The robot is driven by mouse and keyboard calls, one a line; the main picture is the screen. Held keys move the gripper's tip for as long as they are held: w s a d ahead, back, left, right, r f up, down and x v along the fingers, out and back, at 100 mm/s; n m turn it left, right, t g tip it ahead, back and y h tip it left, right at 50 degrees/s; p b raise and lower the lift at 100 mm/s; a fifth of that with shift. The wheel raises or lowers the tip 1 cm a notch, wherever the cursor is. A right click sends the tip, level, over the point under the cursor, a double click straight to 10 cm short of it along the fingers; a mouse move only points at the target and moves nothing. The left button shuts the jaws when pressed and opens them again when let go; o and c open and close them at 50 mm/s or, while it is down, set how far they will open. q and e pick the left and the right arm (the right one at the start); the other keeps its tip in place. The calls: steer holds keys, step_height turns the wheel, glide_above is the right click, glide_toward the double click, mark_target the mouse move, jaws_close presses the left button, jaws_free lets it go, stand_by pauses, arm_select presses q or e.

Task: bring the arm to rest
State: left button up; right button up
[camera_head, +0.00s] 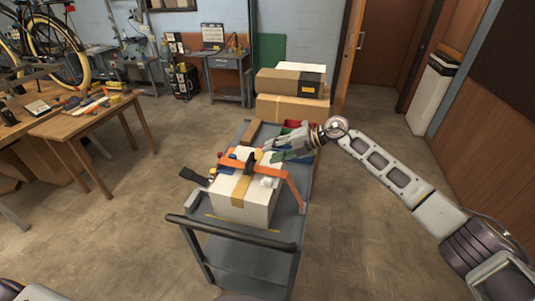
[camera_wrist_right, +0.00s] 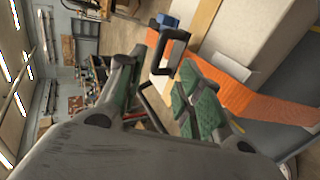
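My right arm reaches in from the right in the head view. My left gripper is out of view.
The grey cart (camera_head: 222,235) carries the box, with small blue, black and red items around it. Cardboard boxes (camera_head: 290,107) stand behind it. A wooden table (camera_head: 75,122) with tools is at the left. Open floor (camera_head: 375,240) lies right of the cart.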

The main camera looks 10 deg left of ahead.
steer(key=shift+d+r, duration=0.2)
steer(key=shift+d, duration=0.15)
stand_by(0.5)
